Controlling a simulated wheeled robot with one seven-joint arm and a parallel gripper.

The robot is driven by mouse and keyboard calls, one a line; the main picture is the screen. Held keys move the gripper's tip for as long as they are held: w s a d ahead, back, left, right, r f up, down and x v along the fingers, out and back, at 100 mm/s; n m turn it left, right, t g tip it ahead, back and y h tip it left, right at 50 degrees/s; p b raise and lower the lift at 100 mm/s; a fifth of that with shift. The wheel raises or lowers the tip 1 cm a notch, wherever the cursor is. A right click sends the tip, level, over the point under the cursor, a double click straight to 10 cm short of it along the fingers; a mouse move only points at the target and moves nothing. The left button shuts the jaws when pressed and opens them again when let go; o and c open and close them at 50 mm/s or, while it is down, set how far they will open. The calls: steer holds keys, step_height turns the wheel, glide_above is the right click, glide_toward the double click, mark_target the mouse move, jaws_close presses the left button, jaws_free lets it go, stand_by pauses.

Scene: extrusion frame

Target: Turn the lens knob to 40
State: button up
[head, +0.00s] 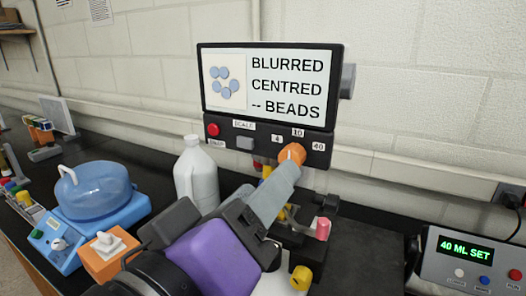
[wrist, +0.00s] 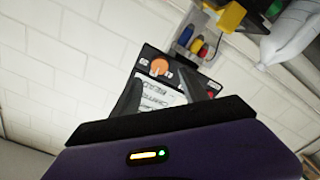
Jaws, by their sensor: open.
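The orange lens knob (head: 292,153) is on the dark panel under the screen, with labels 4, 10 and 40 around it. A pale mark on it seems to point up toward the 10, but is too small to be sure. The screen (head: 285,85) reads "BLURRED CENTRED -- BEADS" beside a picture of blue beads. My gripper (head: 287,168) reaches up to the knob and hides its lower part. In the wrist view the knob (wrist: 160,66) lies between and beyond the open fingertips (wrist: 162,78). I cannot tell whether they touch it.
A red button (head: 213,130) and a grey switch (head: 245,143) are left of the knob. A white bottle (head: 197,175) stands left of my arm. A box reading "40 ML SET" (head: 466,249) is at right.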

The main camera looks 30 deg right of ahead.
steer(key=p+x, duration=0.1)
steer(key=x, duration=0.6)
steer(key=shift+d, duration=0.2)
steer(key=shift+w, duration=0.15)
steer(key=shift+c, duration=0.4)
jaws_close()
